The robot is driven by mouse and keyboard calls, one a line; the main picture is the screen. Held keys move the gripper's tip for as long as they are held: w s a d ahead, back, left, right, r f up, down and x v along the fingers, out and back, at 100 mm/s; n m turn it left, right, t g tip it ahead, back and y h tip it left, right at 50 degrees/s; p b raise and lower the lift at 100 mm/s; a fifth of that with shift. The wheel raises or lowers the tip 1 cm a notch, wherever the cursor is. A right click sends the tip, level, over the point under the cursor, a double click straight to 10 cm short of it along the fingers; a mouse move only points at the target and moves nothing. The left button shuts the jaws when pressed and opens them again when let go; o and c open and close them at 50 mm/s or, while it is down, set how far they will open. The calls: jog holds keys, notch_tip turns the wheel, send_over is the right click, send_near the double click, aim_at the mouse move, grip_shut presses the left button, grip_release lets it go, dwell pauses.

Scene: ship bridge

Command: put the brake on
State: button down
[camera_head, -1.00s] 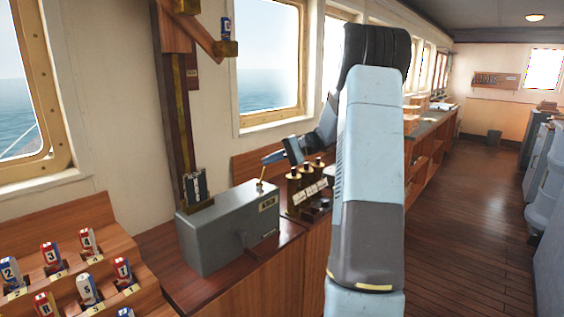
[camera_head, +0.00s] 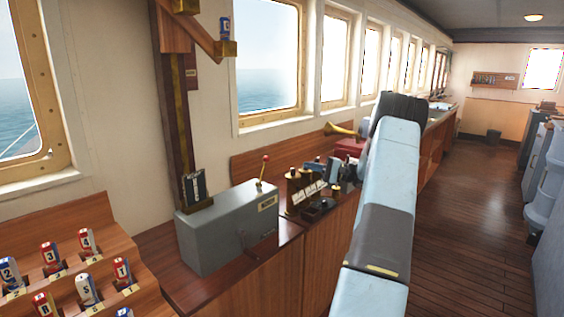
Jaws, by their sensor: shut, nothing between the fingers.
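A grey metal box (camera_head: 225,232) sits on the wooden counter, with a small label on its front that I cannot read. A thin lever with a red knob (camera_head: 265,158) stands on its top near the right end, tilted slightly right. Which of these is the brake I cannot tell for sure. My gripper (camera_head: 310,168) is shut and empty, to the right of the lever and apart from it, by the brass-topped row. My forearm partly hides the counter behind it.
A row of dark posts with brass tops (camera_head: 293,176) stands right of the box. A brass horn (camera_head: 340,130) and a red object (camera_head: 350,147) lie beyond. Numbered blocks (camera_head: 87,288) fill the stepped rack at left. A wooden post (camera_head: 172,100) rises behind the box. Open floor lies at right.

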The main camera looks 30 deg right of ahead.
aim_at(263, 171)
jog(key=shift+a, duration=0.1)
jog(key=s+a+x, duration=0.1)
jog(key=s+x, duration=0.1)
jog(key=x, duration=1)
jog(key=shift+a+r, duration=0.5)
jog(key=shift+a, duration=0.05)
